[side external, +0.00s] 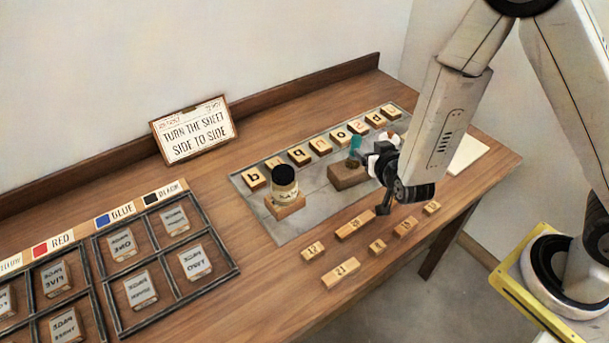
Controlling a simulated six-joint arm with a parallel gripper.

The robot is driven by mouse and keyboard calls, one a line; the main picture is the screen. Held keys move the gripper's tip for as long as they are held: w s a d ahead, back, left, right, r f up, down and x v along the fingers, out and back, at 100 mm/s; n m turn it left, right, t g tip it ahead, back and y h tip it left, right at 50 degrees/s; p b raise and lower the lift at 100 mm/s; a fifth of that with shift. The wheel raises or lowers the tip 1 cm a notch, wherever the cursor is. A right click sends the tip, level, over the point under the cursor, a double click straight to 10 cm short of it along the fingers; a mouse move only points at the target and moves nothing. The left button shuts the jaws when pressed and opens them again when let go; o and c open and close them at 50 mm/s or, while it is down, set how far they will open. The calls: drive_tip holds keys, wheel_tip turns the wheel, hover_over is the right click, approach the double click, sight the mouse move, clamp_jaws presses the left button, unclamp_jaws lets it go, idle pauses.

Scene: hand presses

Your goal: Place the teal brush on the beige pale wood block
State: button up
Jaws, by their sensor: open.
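A small teal item (355,143), seemingly the teal brush, stands upright on or just behind a brown block (348,176) on the grey mat. Its lower part is dark and hard to make out. My gripper (380,188) is open, just right of the brown block and low over the mat's front edge. It seems empty and apart from the brush. A pale wood block (286,206) at the mat's front left bears a jar (285,182) with a black lid. My gripper hides part of the mat's right side, so I cannot tell whether another pale block is there.
A row of letter blocks (299,155) lines the back of the grey mat (262,222). Several number blocks (341,274) lie in front of it. A sign (194,130) leans at the back. Dark-framed compartments (164,262) with metal type fill the left.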

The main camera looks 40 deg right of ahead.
drive_tip(key=shift+v, duration=1.05)
drive_tip(key=shift+w+a, duration=0.1)
drive_tip(key=s+d+r+n+g+y, duration=0.2)
drive_tip(key=s+r+n+g+y, duration=0.2)
drive_tip(key=s+g, duration=0.5)
drive_tip(key=shift+s+d+r+g+y, duration=0.2)
drive_tip(key=shift+s+r+g+y, duration=0.25)
drive_tip(key=shift+s, duration=0.5)
idle(0.8)
